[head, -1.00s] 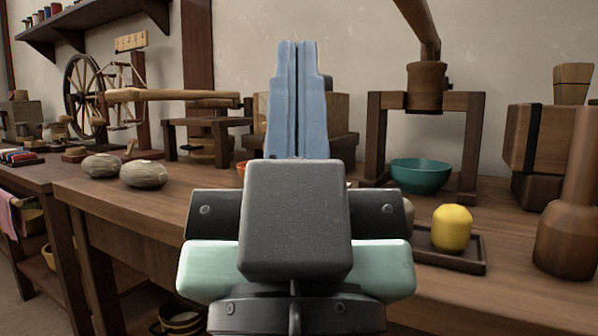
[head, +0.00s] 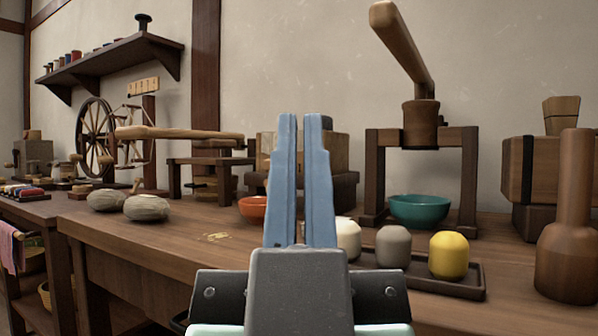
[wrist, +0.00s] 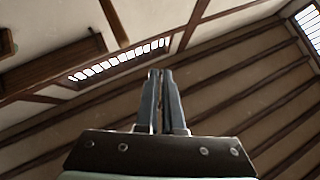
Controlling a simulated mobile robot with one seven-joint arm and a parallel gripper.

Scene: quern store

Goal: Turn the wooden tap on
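A wooden fixture (head: 420,122) with a long lever arm (head: 402,42) slanting up to the left sits on a dark wooden stand at the right of the head view. It is the most tap-like thing I see, but I cannot tell for sure that it is the tap. A teal bowl (head: 419,210) stands under it. My gripper (head: 299,116) points up in the middle of the head view, left of the stand and apart from it. Its blue fingers have a narrow empty gap between them, also in the wrist view (wrist: 160,75). The wrist view shows no tap.
On the bench, a tray (head: 474,283) holds a yellow pot (head: 448,255) and other small pots. A brown bottle (head: 567,230) stands at the right. An orange bowl (head: 253,208) and wooden boxes are partly behind my fingers. Two stones (head: 147,207) lie left; bare bench lies between.

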